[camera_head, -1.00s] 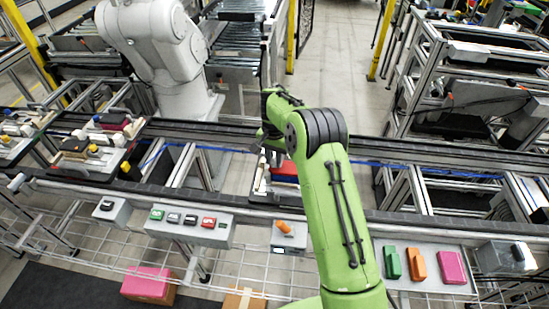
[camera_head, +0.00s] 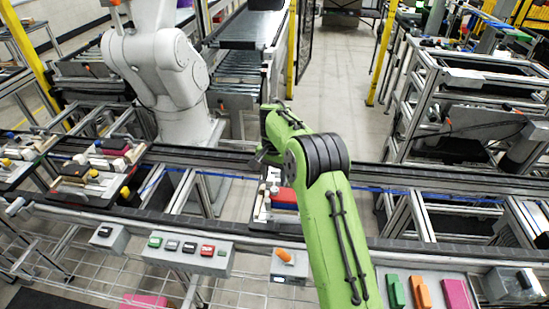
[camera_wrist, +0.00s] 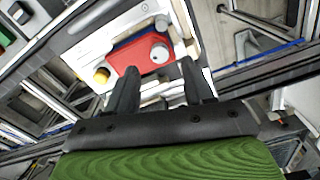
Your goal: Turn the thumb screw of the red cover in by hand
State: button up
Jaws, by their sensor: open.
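The red cover (camera_wrist: 130,57) lies on a white pallet fixture (camera_wrist: 98,42) in the wrist view. A round grey-white thumb screw (camera_wrist: 160,53) stands at the right part of the cover. My gripper (camera_wrist: 165,75) is open, with its two dark fingers pointing toward the cover and nothing between them. It appears above the fixture and apart from the screw. In the head view the red cover (camera_head: 284,196) shows partly beside my green arm, which hides the rest. The fingertips are hidden there.
A yellow knob (camera_wrist: 102,76) sits on the fixture beside the cover. Other loaded pallets (camera_head: 92,180) stand on the conveyor at left. A button box (camera_head: 188,251) and an orange switch (camera_head: 284,255) are on the front rail. A grey robot arm (camera_head: 160,70) stands behind the conveyor.

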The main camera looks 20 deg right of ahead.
aim_at(274, 189)
notch_tip(274, 189, up, 11)
jog(key=p, duration=0.2)
jog(key=shift+r, duration=0.2)
jog(key=s+r+n+t, duration=0.35)
jog(key=s+r, duration=0.85)
jog(key=s, duration=0.4)
jog(key=s+f+n+t, duration=0.1)
jog(key=s+f+n, duration=0.1)
jog(key=s, duration=0.7)
jog(key=s+f+n+t+b, duration=0.1)
jog(key=s+f, duration=0.3)
jog(key=s, duration=0.6)
jog(key=shift+s+a+n, duration=0.25)
jog(key=shift+a+n, duration=0.05)
jog(key=shift+n, duration=0.25)
jog(key=shift+r, duration=0.1)
jog(key=shift+c, duration=0.3)
